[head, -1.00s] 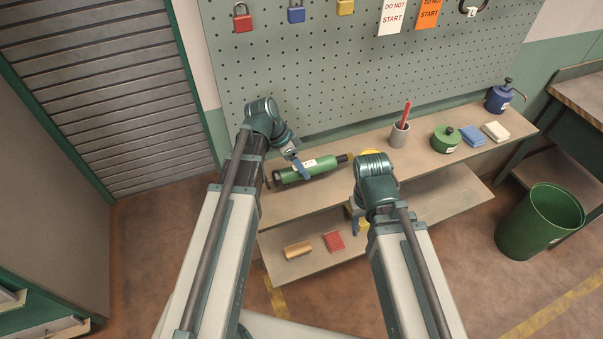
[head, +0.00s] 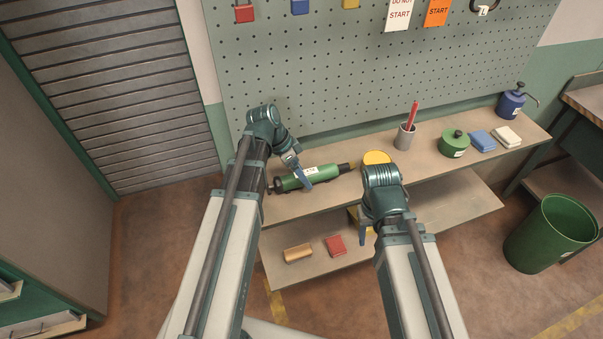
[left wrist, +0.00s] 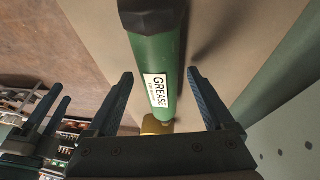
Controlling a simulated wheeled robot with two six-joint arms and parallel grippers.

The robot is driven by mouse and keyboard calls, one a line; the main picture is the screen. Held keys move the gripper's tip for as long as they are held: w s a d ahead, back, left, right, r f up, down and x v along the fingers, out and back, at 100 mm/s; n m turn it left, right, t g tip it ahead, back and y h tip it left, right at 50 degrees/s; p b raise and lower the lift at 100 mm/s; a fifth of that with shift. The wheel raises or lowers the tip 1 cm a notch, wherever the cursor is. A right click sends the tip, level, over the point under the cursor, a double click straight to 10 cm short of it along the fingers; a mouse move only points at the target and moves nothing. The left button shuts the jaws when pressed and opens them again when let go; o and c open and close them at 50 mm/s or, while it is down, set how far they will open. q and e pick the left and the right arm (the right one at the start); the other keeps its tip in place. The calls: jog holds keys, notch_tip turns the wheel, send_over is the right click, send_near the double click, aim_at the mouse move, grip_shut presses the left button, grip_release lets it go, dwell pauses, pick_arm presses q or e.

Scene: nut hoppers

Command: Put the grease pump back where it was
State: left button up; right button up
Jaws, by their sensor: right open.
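A green cylinder (head: 322,176) with dark ends and a white label lies on its side on the upper shelf. In the left wrist view the cylinder (left wrist: 152,65) has a label reading GREASE. My left gripper (head: 304,172) is at the cylinder; in the left wrist view its two fingers (left wrist: 163,90) stand apart on either side of it, with gaps showing. My right gripper (head: 363,234) is open and low in front of the shelves, partly hidden by its own wrist. A blue pump can (head: 512,105) with a spout stands at the right end of the upper shelf.
On the upper shelf (head: 440,170) are a yellow round thing (head: 377,157), a grey cup (head: 405,138) with a red stick, a green pot (head: 454,144) and folded cloths (head: 482,141). The lower shelf holds a red block (head: 335,245) and a tan roll (head: 298,253). A green bin (head: 535,245) stands right.

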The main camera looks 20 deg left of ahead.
pick_arm(q)
jog(key=shift+r, duration=0.1)
jog(key=shift+a+r+p, duration=0.1)
jog(key=shift+r+p, duration=0.35)
jog(key=shift+p, duration=0.1)
jog(key=p+v, duration=1)
jog(key=v, duration=0.1)
jog(key=s+d+f+n+g+y, duration=0.1)
jog(key=s+d+n+y, duration=0.4)
jog(key=s+d, duration=0.8)
jog(key=shift+d+f+n+y, duration=0.4)
jog(key=shift+d+n, duration=0.6)
jog(key=shift+s, duration=0.1)
